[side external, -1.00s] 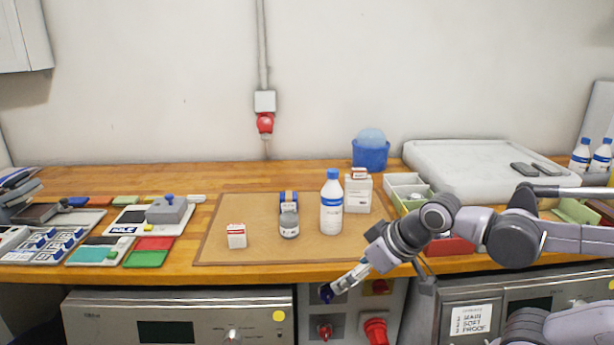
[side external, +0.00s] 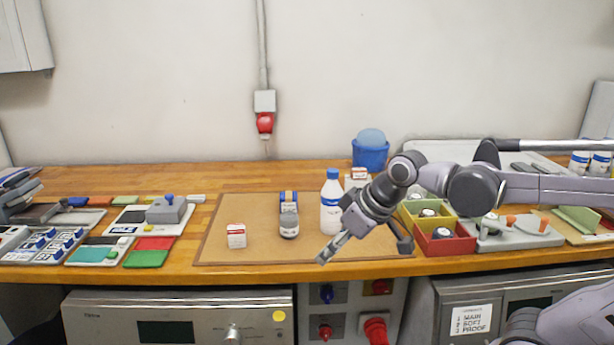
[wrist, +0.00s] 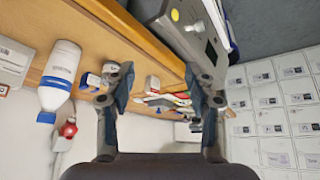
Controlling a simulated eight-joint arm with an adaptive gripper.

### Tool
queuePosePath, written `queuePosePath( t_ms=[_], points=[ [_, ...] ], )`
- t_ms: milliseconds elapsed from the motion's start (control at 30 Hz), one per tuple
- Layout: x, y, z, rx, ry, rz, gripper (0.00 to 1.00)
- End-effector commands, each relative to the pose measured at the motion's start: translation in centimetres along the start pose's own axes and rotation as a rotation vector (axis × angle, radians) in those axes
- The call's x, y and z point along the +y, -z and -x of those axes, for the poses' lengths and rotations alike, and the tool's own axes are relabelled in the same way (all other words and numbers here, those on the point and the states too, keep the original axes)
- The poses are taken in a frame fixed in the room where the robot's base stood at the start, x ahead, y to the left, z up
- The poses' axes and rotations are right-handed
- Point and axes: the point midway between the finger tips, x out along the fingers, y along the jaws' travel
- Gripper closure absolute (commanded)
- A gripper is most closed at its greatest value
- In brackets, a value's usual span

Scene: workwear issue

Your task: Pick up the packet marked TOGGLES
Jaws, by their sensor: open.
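No marking TOGGLES is readable in any view. A small white and red packet (side external: 236,236) stands upright on the left part of the brown mat (side external: 262,213). It probably also shows in the wrist view (wrist: 152,83), between my fingers and farther off. Another white carton (side external: 358,182), red and white at its top, stands behind the bottle, partly hidden by the bottle and my arm. A white carton shows at the left edge of the wrist view (wrist: 12,66). My gripper (side external: 366,250) is open and empty above the mat's front right part, apart from everything.
A white bottle with a blue cap (side external: 331,205) stands close behind my gripper. Coloured bins (side external: 445,246) lie right of the mat. The mat's front middle is clear.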

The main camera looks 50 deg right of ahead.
Motion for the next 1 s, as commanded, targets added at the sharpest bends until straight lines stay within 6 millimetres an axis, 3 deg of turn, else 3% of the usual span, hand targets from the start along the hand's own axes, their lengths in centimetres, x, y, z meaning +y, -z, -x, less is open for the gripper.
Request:
queuePosePath(
  t_ms=[33, 267, 500, 800, 1000],
  points=[
    [0.2, 1.9, 0.0, -0.014, 0.01, 0.026, 0.45],
    [1.0, 8.6, -1.2, -0.07, 0.07, 0.16, 0.45],
    [2.1, 14.8, -4.1, -0.115, 0.146, 0.302, 0.45],
    [3.6, 20.8, -9.8, -0.145, 0.257, 0.482, 0.45],
    [4.5, 23.0, -13.7, -0.148, 0.327, 0.586, 0.45]
  ],
)
